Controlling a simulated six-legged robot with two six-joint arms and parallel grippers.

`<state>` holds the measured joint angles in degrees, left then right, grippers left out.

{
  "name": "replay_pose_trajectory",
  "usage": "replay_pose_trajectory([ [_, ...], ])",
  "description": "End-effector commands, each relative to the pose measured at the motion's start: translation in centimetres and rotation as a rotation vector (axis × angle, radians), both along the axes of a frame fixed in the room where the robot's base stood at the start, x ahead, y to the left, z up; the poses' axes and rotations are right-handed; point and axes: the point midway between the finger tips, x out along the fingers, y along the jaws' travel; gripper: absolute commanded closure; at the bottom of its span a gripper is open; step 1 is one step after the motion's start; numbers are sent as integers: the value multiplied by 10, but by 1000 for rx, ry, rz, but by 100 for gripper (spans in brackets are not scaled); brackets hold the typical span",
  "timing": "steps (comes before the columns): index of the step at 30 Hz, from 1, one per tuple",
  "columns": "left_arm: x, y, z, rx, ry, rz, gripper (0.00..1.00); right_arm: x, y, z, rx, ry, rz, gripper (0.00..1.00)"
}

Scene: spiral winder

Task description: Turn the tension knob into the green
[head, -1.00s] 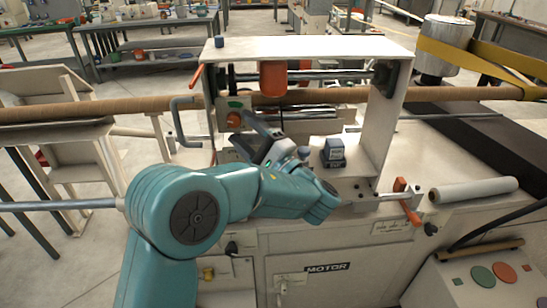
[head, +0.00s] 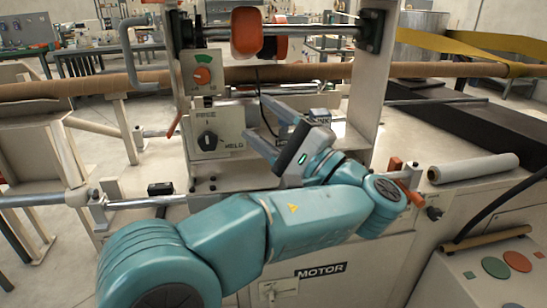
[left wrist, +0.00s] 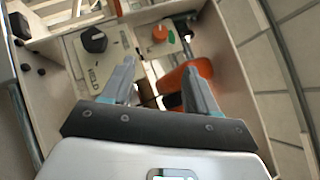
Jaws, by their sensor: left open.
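The tension knob (head: 202,75) is a round orange-red knob on a pale plate, with a green patch above it. It also shows in the left wrist view (left wrist: 160,33), beside the green patch. Whether its pointer lies in the green is too small to tell. My left gripper (head: 258,118) is open and empty, to the right of the knob and lower in the head view, apart from it. In the left wrist view the two fingers (left wrist: 159,68) are spread, with the knob beyond their tips. My right gripper is not in view.
A black selector knob (head: 208,141) sits on a plate below the tension knob. An orange roller (head: 246,32) hangs above on a bar. A long brown tube (head: 300,73) runs behind. The machine's white side wall (head: 372,90) stands to the right.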

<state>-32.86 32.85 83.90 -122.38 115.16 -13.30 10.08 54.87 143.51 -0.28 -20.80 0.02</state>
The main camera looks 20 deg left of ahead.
Motion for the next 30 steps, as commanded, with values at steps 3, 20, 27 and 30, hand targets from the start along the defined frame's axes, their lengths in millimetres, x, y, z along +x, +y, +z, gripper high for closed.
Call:
replay_pose_trajectory([
  [3, -3, -9, -9, -2, -3, -1, 41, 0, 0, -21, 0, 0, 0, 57],
  [20, -5, -15, -5, -5, -13, -5, 56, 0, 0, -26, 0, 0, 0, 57],
  [27, 24, -22, -18, -116, -128, -203, 56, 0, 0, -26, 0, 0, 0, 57],
  [30, 44, -29, -41, -238, -133, -315, 56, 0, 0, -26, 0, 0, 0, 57],
])
